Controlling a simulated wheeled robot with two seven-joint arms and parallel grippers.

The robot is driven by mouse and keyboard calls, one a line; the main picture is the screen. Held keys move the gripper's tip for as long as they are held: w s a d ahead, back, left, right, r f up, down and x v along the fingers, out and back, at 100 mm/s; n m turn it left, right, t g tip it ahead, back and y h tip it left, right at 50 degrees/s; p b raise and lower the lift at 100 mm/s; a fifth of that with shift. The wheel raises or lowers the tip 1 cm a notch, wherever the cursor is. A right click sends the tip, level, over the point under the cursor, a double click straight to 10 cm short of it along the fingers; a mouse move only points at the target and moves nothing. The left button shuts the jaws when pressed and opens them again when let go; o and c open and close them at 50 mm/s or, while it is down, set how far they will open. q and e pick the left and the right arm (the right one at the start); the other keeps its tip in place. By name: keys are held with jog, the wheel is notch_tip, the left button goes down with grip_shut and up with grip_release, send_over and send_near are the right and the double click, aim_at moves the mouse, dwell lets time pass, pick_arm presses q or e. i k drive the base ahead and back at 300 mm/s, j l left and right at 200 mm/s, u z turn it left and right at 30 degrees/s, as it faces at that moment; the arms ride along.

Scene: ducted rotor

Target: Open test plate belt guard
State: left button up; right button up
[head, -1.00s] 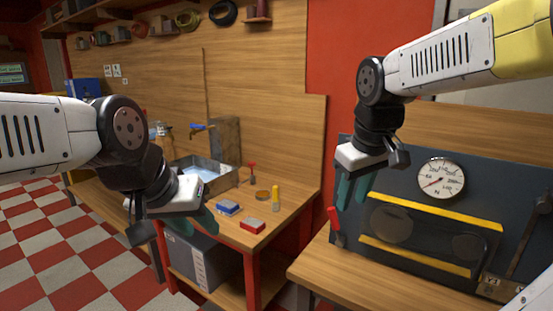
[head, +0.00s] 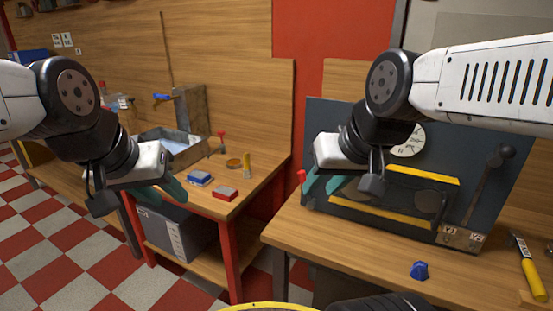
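The test plate (head: 490,140) is an upright dark panel on the right bench. Its belt guard (head: 385,203) is a dark cover with a yellow stripe (head: 400,219) along its lower edge and another along its top; two round shapes show on it. The guard looks closed. A red handle (head: 302,177) stands at the panel's left edge. My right gripper (head: 323,187) is in front of the panel's left part, beside the red handle, with its teal fingers apart and empty. My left gripper (head: 168,192) hangs empty before the left bench, its fingers seemingly apart. My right wrist partly covers the gauge (head: 408,141).
A lever with a black knob (head: 506,152) stands right of the guard. A blue knob-like piece (head: 419,270) and a yellow-handled hammer (head: 533,278) lie on the right bench. The left bench holds a sink (head: 185,150), a blue block (head: 200,178) and a red block (head: 225,194).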

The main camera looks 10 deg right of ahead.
aim_at(434, 226)
jog(key=l+z, duration=0.1)
jog(key=z, duration=0.65)
jog(key=l+z, duration=0.15)
jog(key=z, duration=0.25)
jog(key=i+j, duration=0.05)
